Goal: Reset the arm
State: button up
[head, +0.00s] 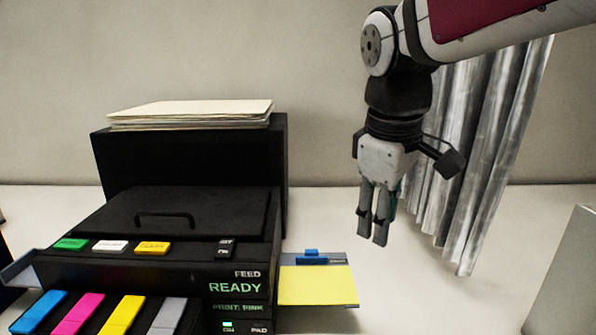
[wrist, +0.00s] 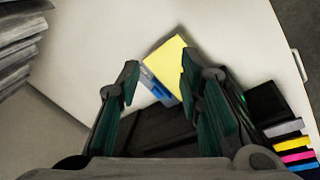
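My gripper (head: 374,228) hangs from my arm at the upper right of the head view, pointing down. It is in the air, to the right of the black printer (head: 150,215) and above the level of the clipboard with yellow paper (head: 316,285). In the wrist view, the two fingers of my gripper (wrist: 158,88) stand apart with nothing held between them. Past the fingertips, the yellow paper (wrist: 167,62) and its blue clip show on the white table (wrist: 95,40), well apart from the fingers.
A stack of paper (head: 190,113) lies on the black box behind the printer. Grey hanging sheets (head: 485,140) are behind my arm on the right. A pale grey box (head: 568,275) stands at the right edge. Coloured cartridges (head: 122,315) are at the printer's front.

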jog(key=s+d+f+m+t, duration=0.1)
jog(key=s+d+f+m, duration=0.1)
jog(key=s, duration=0.3)
jog(key=s+d+f+m+t, duration=0.1)
jog(key=s+d+f+m, duration=0.1)
jog(key=s+m, duration=0.2)
jog(key=s+d+f+m, duration=0.2)
jog(key=s+m, duration=0.1)
jog(key=s, duration=0.3)
jog(key=shift+s+d+m+t+y, duration=0.3)
jog(key=shift+s+d+t+y, duration=0.1)
dwell(1.8)
